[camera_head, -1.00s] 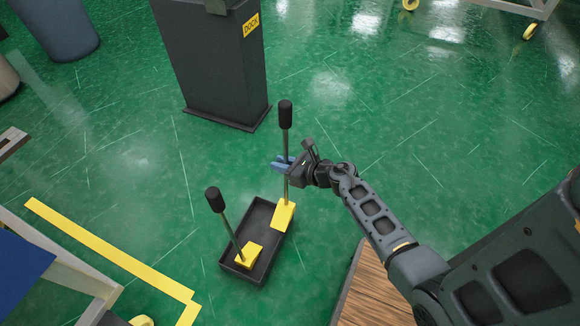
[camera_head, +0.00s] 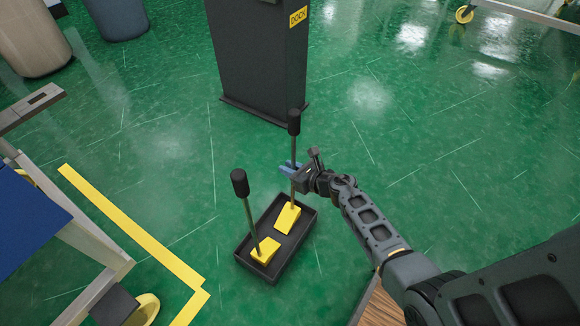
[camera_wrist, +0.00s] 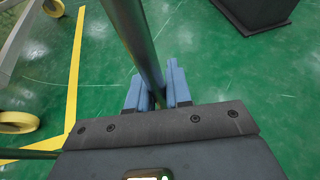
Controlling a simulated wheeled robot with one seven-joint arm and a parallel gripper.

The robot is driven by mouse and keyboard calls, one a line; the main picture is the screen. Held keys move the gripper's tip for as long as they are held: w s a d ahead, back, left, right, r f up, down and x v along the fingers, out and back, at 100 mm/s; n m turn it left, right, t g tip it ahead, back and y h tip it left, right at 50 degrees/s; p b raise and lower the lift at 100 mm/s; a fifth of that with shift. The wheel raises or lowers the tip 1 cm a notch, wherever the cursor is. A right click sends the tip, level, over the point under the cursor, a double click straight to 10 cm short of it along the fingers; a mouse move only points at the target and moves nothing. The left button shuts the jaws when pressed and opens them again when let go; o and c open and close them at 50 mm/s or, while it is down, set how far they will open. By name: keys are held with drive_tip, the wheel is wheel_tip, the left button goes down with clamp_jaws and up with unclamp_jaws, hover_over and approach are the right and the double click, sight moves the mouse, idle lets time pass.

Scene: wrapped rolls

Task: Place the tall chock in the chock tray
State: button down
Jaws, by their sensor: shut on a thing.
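The tall chock, a yellow wedge (camera_head: 288,218) with a long grey handle and black grip, stands nearly upright. My gripper (camera_head: 291,169) is shut on its handle, below the black grip. In the wrist view the handle (camera_wrist: 143,40) runs between the blue finger pads (camera_wrist: 158,88); the wedge is hidden there. The black chock tray (camera_head: 310,236) lies on the floor. The held wedge appears within the far half of the tray; whether it touches the bottom I cannot tell. Another yellow chock (camera_head: 265,250), its handle leaning left, sits in the near half.
A dark dock pillar (camera_head: 262,60) stands behind the tray. A table with a blue top (camera_head: 28,215) is at the left, beside yellow floor tape (camera_head: 130,230). A wooden surface (camera_head: 380,305) is at the lower right. Green floor around the tray is clear.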

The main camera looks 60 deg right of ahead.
drive_tip(key=shift+w+f, duration=0.1)
drive_tip(key=shift+f, duration=0.15)
drive_tip(key=c, duration=1)
unclamp_jaws()
drive_tip(key=shift+c, duration=0.2)
drive_tip(key=p+v, duration=0.4)
drive_tip(key=v, duration=0.8)
